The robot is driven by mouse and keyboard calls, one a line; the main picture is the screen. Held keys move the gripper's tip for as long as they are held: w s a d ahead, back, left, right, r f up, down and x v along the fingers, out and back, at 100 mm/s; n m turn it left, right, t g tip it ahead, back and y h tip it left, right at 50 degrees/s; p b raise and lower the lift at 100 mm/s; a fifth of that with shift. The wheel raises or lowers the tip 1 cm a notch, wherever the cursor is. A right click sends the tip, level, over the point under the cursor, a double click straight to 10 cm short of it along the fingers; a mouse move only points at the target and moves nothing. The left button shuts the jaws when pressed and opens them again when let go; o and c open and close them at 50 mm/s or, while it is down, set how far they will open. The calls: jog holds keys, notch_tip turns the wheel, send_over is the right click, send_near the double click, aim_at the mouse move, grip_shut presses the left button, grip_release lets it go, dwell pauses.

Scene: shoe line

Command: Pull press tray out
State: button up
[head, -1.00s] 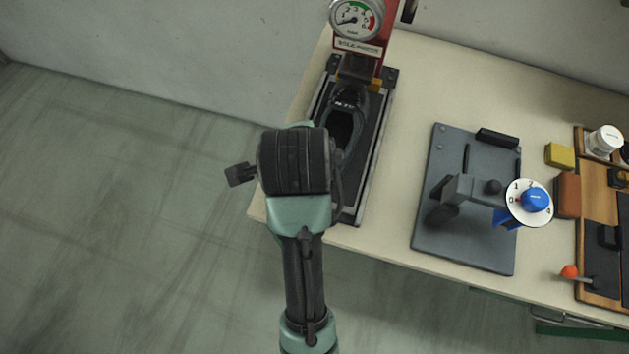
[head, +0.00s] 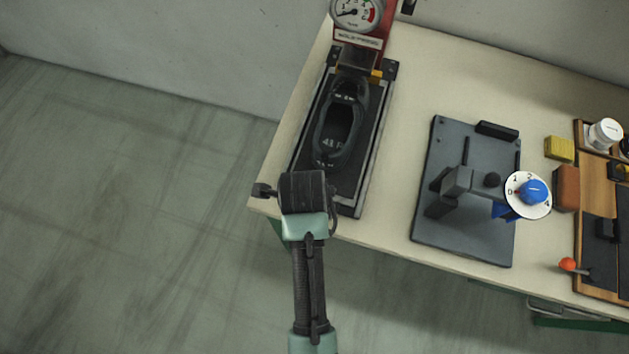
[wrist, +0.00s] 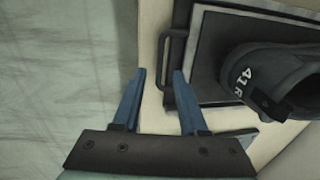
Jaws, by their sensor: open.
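The press tray (head: 349,187) is a dark plate in a light metal frame under the red press. A dark shoe (head: 338,125) marked 41R lies on it. In the wrist view the tray (wrist: 207,48) shows its black bar handle (wrist: 164,68) on the left edge. My gripper (wrist: 159,73) is open, with two blue fingers. In the picture the handle bar lies between the fingertips, nearer the right one; I cannot tell whether they touch. In the head view my wrist hides the fingers and the handle at the tray's front end.
The red press (head: 362,40) with a gauge stands at the tray's back end. Right of it are a grey fixture plate (head: 470,235) with a blue dial (head: 534,192), a yellow block (head: 559,148) and a wooden board (head: 597,180). Floor is open left of the table.

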jog(key=shift+w+d+f, duration=0.1)
jog(key=shift+w+f, duration=0.05)
jog(key=shift+f, duration=0.6)
jog(key=shift+w+f, duration=0.1)
jog(key=shift+f, duration=0.6)
grip_shut()
dwell(0.4)
